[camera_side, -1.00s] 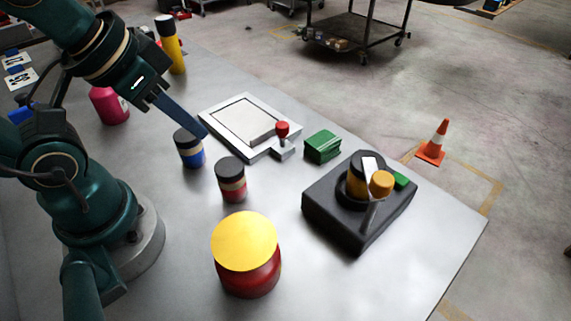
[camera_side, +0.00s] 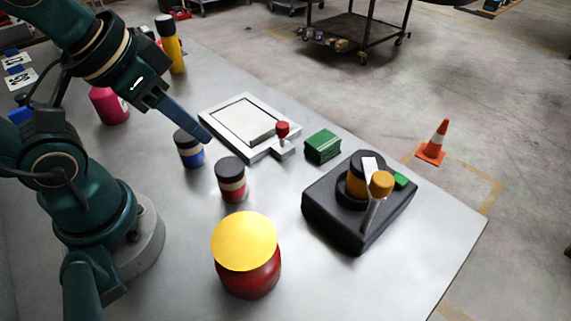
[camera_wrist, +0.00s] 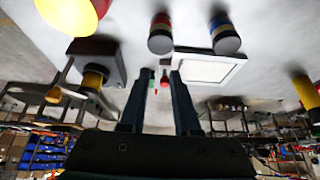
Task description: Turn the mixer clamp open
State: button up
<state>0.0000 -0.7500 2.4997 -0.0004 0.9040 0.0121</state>
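The mixer (camera_side: 335,218) is a dark grey box at the right of the table. A black and orange jar (camera_side: 355,185) stands in its round holder. The clamp (camera_side: 372,205) is a grey lever with an orange knob (camera_side: 381,183), leaning over the mixer's front side. In the wrist view the mixer (camera_wrist: 110,48) is at the upper left, with the orange knob (camera_wrist: 53,96) below it. My gripper (camera_side: 210,140) is up over the left part of the table, well left of the mixer. In the wrist view my gripper (camera_wrist: 160,74) has two fingers apart with nothing between them.
A blue jar (camera_side: 190,150), a red jar (camera_side: 231,180) and a large red pot with a yellow lid (camera_side: 246,255) stand left of the mixer. A white framed plate (camera_side: 225,112) with a red-knobbed lever (camera_side: 282,131) and a green block (camera_side: 322,146) lie behind.

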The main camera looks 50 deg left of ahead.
jog(key=o, duration=0.3)
jog(key=shift+m+t+h, duration=0.3)
jog(key=shift+m+h, duration=0.1)
jog(key=shift+m, duration=0.5)
jog(key=w+r, duration=0.1)
jog(key=w+d+r, duration=0.1)
jog(key=r, duration=0.1)
jog(key=w+d+r, duration=0.1)
jog(key=w+r, duration=0.1)
jog(key=shift+r, duration=0.1)
jog(key=shift+o, duration=0.2)
jog(key=m+g+h, duration=0.2)
jog(key=m, duration=0.4)
send_near(384, 178)
jog(key=w+a, duration=0.3)
jog(key=shift+m+g, duration=0.5)
jog(key=d+f, duration=0.1)
jog(key=d, duration=0.1)
jog(key=s+d+f, duration=0.1)
jog(key=d+f, duration=0.1)
jog(key=shift+s+f, duration=0.15)
jog(key=shift+f, duration=0.15)
jog(key=shift+x, duration=2.2)
grip_shut()
